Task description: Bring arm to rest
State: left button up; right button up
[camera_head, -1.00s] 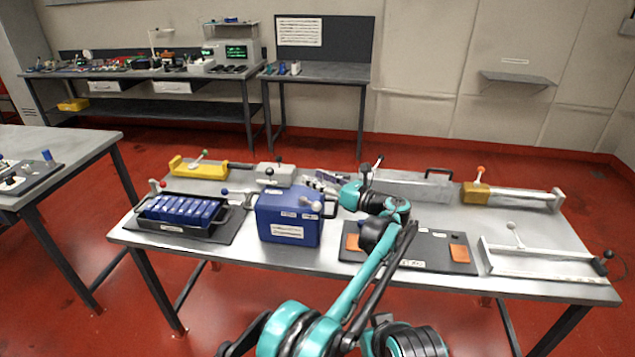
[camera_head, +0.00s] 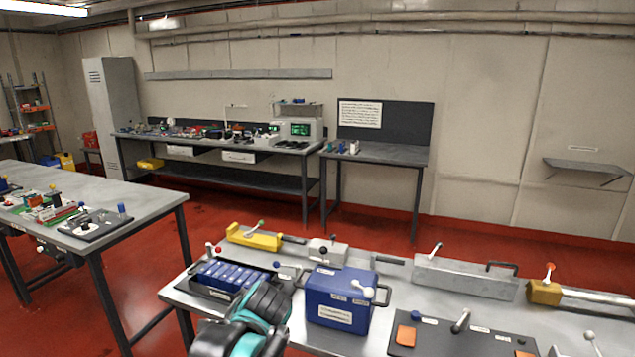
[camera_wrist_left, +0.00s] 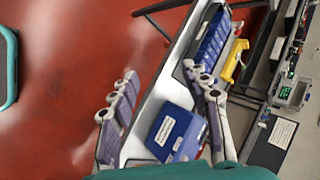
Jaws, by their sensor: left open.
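In the wrist view the two fingers of my left gripper (camera_wrist_left: 160,75) are spread apart with nothing between them. Past them are the blue box (camera_wrist_left: 176,134) and the row of blue cells (camera_wrist_left: 214,40) on the table, with red floor at left. In the head view only teal and black links of my arm (camera_head: 248,322) show, at the bottom, in front of the table's left part. They overlap the black tray's corner in the picture, and no fingers show there. My right gripper is in neither view.
The near table holds a black tray of blue cells (camera_head: 232,275), a blue box (camera_head: 340,297) with a handle, a yellow tool (camera_head: 254,240), grey blocks and a dark mat (camera_head: 455,340) with orange pads. Another bench (camera_head: 150,205) stands at left. Red floor between them is clear.

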pick_arm(q)
jog(key=s+f+n+h, duration=0.2)
jog(key=s+f+n, duration=0.3)
jog(key=s, duration=0.4)
jog(key=s+a+f+n+h, duration=0.1)
jog(key=s+f+n+h, duration=0.1)
jog(key=s+f+n, duration=0.3)
jog(key=s+n, duration=0.1)
jog(key=s, duration=0.3)
jog(key=shift+s+a+f+n, duration=0.15)
jog(key=shift+s+f+n, duration=0.15)
jog(key=shift+f, duration=0.05)
jog(key=shift+r, duration=0.1)
jog(key=shift+c, duration=0.2)
